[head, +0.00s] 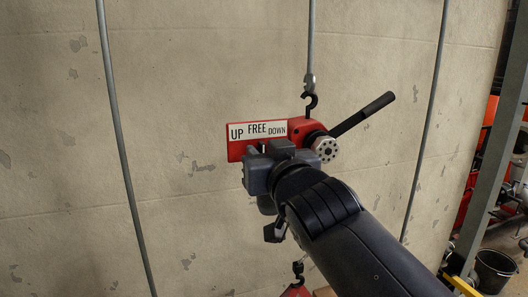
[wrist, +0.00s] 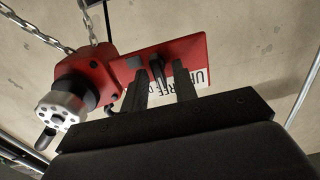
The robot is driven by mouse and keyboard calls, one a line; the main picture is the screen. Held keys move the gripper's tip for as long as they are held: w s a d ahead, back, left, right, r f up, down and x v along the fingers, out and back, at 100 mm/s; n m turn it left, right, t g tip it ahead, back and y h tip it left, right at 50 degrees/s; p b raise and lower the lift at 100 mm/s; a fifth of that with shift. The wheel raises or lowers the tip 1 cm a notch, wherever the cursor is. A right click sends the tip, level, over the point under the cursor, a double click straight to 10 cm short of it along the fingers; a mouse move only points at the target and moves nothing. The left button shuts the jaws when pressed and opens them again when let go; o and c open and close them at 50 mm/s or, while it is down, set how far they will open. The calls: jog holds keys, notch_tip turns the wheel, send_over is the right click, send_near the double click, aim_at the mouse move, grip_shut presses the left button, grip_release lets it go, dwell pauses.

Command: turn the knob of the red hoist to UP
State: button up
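The red hoist (head: 236,151) hangs from a hook against the wall in the head view; its red body also shows in the wrist view (wrist: 187,52). Its white label (head: 258,130) reads UP, FREE, DOWN from left to right. My gripper (wrist: 159,68) is in front of the hoist, just below the label in the head view. In the wrist view its two dark fingers stand apart, with the dark knob (wrist: 157,72) between them. I cannot tell whether either finger touches it. In the head view my gripper hides most of the knob, so its setting is unclear.
A black lever (head: 362,114) sticks out right of the hoist, beside a pale round wheel (head: 325,149). A dark hook (head: 311,101) holds the hoist from above. Another hook (head: 298,270) shows below. Thin pipes run down the wall on both sides. A bucket (head: 495,270) stands at the right.

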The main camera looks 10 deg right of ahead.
grip_shut()
jog(key=shift+a+f+n+b, duration=0.1)
jog(key=shift+n+b, duration=0.1)
jog(key=shift+n, duration=1.55)
jog(key=shift+a+n+b, duration=0.1)
jog(key=shift+n+b, duration=0.1)
jog(key=shift+n, duration=1.55)
jog(key=shift+o, duration=0.7)
grip_release()
